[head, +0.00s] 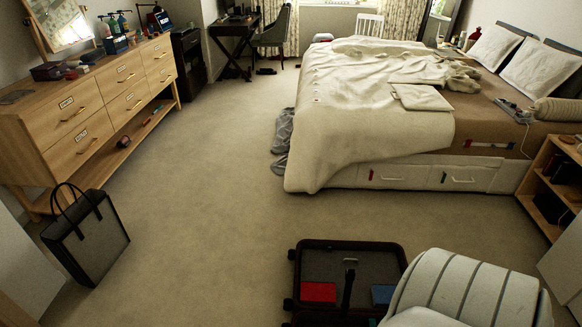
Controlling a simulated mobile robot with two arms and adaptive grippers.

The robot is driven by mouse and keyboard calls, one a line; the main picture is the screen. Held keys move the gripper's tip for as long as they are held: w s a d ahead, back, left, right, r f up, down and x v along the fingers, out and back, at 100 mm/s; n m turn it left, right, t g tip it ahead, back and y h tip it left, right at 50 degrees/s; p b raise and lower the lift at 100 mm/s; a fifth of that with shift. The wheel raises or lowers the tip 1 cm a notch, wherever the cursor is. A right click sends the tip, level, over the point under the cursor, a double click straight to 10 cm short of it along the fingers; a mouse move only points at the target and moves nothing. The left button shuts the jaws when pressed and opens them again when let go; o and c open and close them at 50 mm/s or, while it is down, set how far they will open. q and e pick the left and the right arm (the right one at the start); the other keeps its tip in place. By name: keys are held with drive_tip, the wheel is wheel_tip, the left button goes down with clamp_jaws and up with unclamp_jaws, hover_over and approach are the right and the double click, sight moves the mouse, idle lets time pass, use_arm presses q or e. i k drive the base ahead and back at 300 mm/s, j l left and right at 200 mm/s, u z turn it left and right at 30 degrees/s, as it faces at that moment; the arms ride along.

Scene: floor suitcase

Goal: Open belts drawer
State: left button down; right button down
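A light wooden dresser (30,165) stands along the left wall. It has several drawers in two rows, all shut, each with a bar handle and a small white label. The labels are too small to read, so I cannot tell which is the belts drawer. The near upper drawer (72,105) and the near lower drawer (80,145) face into the room. Two white drawers with handles, the left one (388,176) and the right one (459,178), are under the bed and are shut. Neither of my grippers is in view.
A dark handbag (88,240) stands on the floor before the dresser's near end. An open suitcase (338,263) lies at the bottom centre, beside a white ribbed object (465,290). The bed (372,130) fills the right. Carpet (205,185) between is clear.

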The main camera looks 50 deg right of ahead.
sight(64, 158)
drive_tip(key=u, duration=2)
drive_tip(key=i+z, duration=0.35)
drive_tip(key=i+j+z, duration=0.45)
drive_tip(key=i+z, duration=0.2)
drive_tip(key=i+l+z, duration=0.2)
drive_tip(key=z, duration=0.2)
drive_tip(key=i+l+z, duration=0.15)
drive_tip(key=i+z, duration=0.15)
drive_tip(key=z, duration=0.15)
drive_tip(key=i+z, duration=0.55)
drive_tip(key=z, duration=0.25)
drive_tip(key=i+j+z, duration=0.15)
drive_tip(key=i+z, duration=0.15)
drive_tip(key=z, duration=0.15)
drive_tip(key=i+l+z, duration=0.15)
drive_tip(key=i+z, duration=0.15)
drive_tip(key=i, duration=0.65)
drive_tip(key=i+z, duration=0.25)
drive_tip(key=i, duration=0.65)
drive_tip(key=i+j, duration=0.15)
drive_tip(key=i, duration=0.7)
drive_tip(key=i+j+u, duration=0.1)
drive_tip(key=i, duration=0.75)
drive_tip(key=z, duration=4.15)
drive_tip(key=k+j, duration=0.05)
